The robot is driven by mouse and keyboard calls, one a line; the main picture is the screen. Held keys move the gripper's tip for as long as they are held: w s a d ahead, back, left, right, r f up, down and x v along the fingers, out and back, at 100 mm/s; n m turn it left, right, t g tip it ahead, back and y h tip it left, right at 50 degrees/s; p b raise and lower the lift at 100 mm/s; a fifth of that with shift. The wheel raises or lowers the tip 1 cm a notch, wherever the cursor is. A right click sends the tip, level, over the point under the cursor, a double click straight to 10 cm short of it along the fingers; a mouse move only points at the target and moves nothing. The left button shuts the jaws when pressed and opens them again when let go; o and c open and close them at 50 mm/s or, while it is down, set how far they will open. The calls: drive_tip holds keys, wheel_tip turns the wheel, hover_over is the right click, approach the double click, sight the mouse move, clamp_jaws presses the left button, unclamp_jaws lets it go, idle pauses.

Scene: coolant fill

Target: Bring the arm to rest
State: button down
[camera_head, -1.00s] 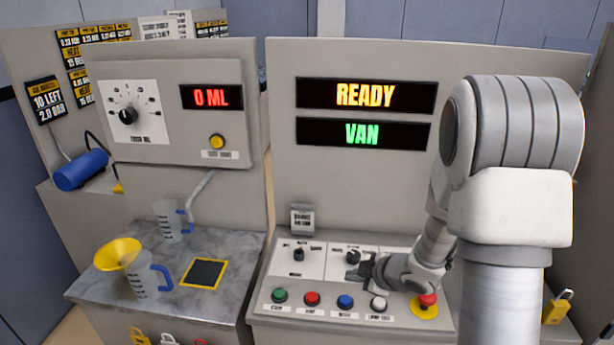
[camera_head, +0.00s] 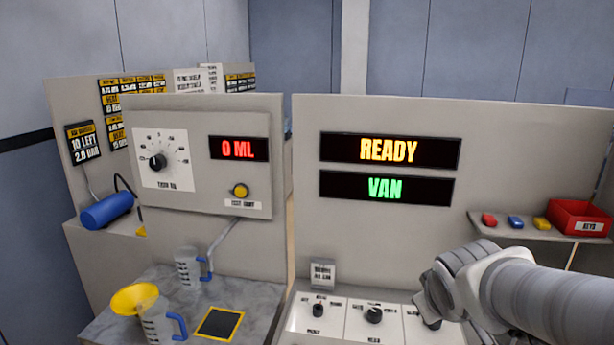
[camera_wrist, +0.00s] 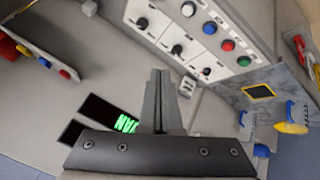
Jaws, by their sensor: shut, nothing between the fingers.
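My gripper (camera_wrist: 160,100) shows in the wrist view with its two fingers together and nothing between them. It points out over the control console, with free space around the fingertips. In the camera_head view my arm reaches in from the lower right, and its links hide the fingers. The console's knob panel (camera_head: 345,318) lies below and left of the arm. In the wrist view the knobs and coloured buttons (camera_wrist: 212,28) are at the top, apart from the fingers. The upright display panel reads READY (camera_head: 388,150) in yellow and VAN (camera_head: 385,188) in green.
A shelf (camera_head: 530,234) at the right holds small coloured items and a red KEYS box (camera_head: 580,218), close above my arm. At the left are a measuring jug with a yellow funnel (camera_head: 134,298), another jug (camera_head: 188,268) and a black pad (camera_head: 219,323).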

drive_tip(key=s+a+r+m+g+y, duration=0.1)
drive_tip(key=s+a, duration=0.2)
drive_tip(key=s, duration=0.3)
drive_tip(key=s+a+r+m+g+y, duration=0.1)
drive_tip(key=s+a+m, duration=0.1)
drive_tip(key=s, duration=0.5)
drive_tip(key=shift+s+a+r+m, duration=0.15)
drive_tip(key=shift+a+r+m, duration=0.15)
drive_tip(key=shift+a, duration=0.45)
